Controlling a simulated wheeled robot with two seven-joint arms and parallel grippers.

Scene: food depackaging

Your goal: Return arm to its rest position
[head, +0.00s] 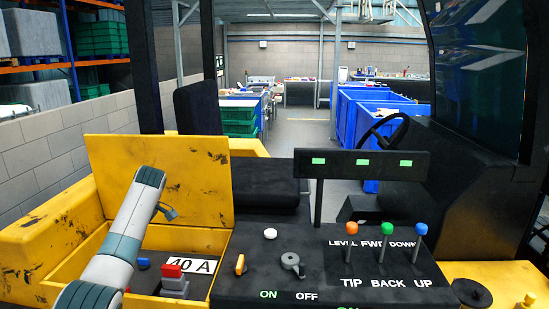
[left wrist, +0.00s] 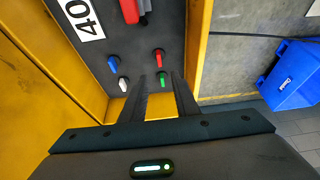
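My left arm (head: 123,235) comes up from the bottom left in the head view, over the open yellow compartment (head: 185,238). I cannot clearly make out its gripper there. In the left wrist view my left gripper (left wrist: 158,82) has its two dark fingers apart, with nothing held between them. Beyond the fingers is a dark panel with a red lever (left wrist: 160,55), a green one (left wrist: 160,80), a blue one (left wrist: 112,63) and a white one (left wrist: 123,84). A "40 A" label (head: 192,265) and a red block connector (head: 173,275) sit in the compartment. My right gripper is out of view.
The yellow lid (head: 160,180) stands raised behind the arm. A black console (head: 330,260) with knobs and three coloured levers lies to the right, below a small display bar (head: 362,163). Blue bins (head: 350,115) stand farther back. A blue bin (left wrist: 290,75) also shows in the left wrist view.

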